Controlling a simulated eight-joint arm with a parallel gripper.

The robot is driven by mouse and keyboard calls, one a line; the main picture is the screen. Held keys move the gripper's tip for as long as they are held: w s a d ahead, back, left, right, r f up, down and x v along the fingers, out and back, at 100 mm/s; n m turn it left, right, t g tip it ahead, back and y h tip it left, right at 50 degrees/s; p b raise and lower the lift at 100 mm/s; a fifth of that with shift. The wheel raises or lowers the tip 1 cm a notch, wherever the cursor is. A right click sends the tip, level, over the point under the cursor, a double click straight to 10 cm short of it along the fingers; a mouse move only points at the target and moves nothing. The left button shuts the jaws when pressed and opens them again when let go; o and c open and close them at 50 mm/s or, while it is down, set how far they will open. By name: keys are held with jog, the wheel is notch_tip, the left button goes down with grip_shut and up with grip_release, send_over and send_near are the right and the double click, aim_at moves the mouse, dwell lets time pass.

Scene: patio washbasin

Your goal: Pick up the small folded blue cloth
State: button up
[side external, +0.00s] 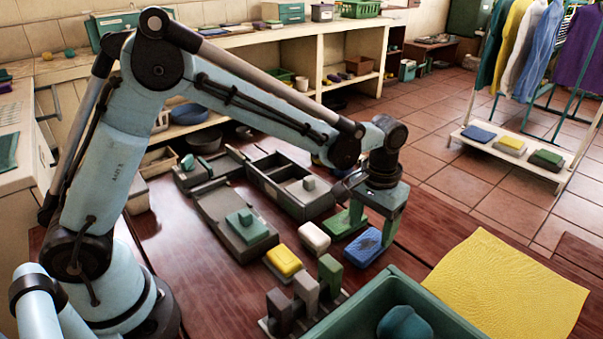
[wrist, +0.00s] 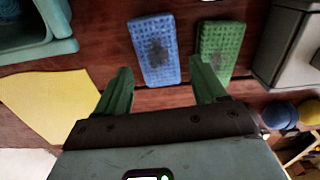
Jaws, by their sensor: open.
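A small flat blue rectangle with a waffle-like texture and a dark patch, which looks like the folded blue cloth (side external: 364,250), lies on the wooden table under my gripper (side external: 372,224). In the wrist view this blue cloth (wrist: 152,32) lies ahead of the gap between the two green fingers of my gripper (wrist: 160,76). The fingers are apart with nothing between them. I cannot tell how high the fingertips are above the table. A similar green rectangle (wrist: 217,40) lies just right of the blue one, in line with the right finger.
A white block (side external: 314,236) and a yellow sponge (side external: 284,260) lie nearby. A green tub (side external: 335,318) stands in front, and a yellow cloth (side external: 510,290) lies to the right. Dark open trays (side external: 290,185) stand behind. Another folded blue piece (side external: 478,133) lies on the far rack.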

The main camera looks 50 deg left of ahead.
aim_at(369, 242)
notch_tip(369, 242, down, 4)
jog(key=shift+d+f, duration=0.1)
jog(key=shift+c, duration=0.3)
jog(key=c, duration=0.8)
jog(key=shift+o, duration=0.2)
jog(key=shift+r, duration=0.2)
